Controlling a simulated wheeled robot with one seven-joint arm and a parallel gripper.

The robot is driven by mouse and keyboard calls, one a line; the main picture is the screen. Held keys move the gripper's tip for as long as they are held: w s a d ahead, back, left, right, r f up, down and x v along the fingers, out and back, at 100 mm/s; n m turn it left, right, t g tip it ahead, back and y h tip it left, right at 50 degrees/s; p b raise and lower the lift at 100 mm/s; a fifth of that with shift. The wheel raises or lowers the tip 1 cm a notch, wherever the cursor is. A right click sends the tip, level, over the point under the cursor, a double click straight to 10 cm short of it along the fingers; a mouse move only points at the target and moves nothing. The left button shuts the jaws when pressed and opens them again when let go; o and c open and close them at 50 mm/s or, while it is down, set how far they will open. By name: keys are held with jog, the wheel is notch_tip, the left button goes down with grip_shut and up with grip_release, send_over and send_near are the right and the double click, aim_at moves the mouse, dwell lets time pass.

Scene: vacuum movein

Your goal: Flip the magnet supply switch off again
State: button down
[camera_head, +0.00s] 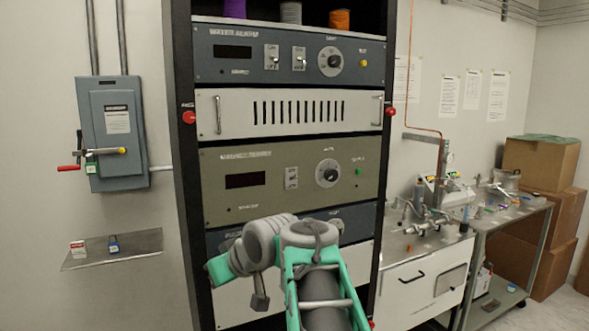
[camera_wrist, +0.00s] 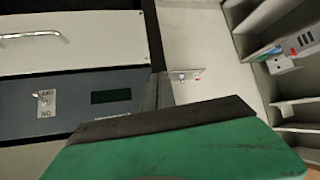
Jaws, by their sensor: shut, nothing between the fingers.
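The rack's olive panel (camera_head: 285,155) has a blurred label, a dark display, a toggle switch (camera_head: 291,178), a round dial (camera_head: 328,174) and a green lamp. I cannot read which way that toggle points. A dark blue panel (camera_head: 225,237) sits below it, mostly hidden by my arm. In the wrist view, a dark blue panel (camera_wrist: 75,112) shows upside down with a toggle switch (camera_wrist: 43,97) on a white plate and a dark display (camera_wrist: 110,96). My gripper (camera_wrist: 165,122) shows there as a green body with a dark edge, shut and empty, apart from the switch.
A dark blue panel with two toggles (camera_head: 285,57) is higher up, above a white vented panel (camera_head: 290,110). A grey breaker box (camera_head: 115,130) and a small shelf (camera_head: 115,250) are on the left wall. A cluttered bench (camera_head: 430,245) stands at right.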

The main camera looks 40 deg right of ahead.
jog(key=s+d+r+n+t+h, duration=0.1)
jog(key=s+d+r+t+h, duration=0.15)
jog(key=d+r, duration=1.1)
jog(key=s+d+r+n+t, duration=0.1)
jog(key=s+d+r+t, duration=0.1)
jog(key=s+d+r, duration=0.4)
jog(key=shift+s+d+r+n+t+p, duration=0.15)
jog(key=shift+d+r+n+t+p, duration=0.2)
jog(key=shift+d+r, duration=0.45)
jog(key=shift+a+r, duration=0.1)
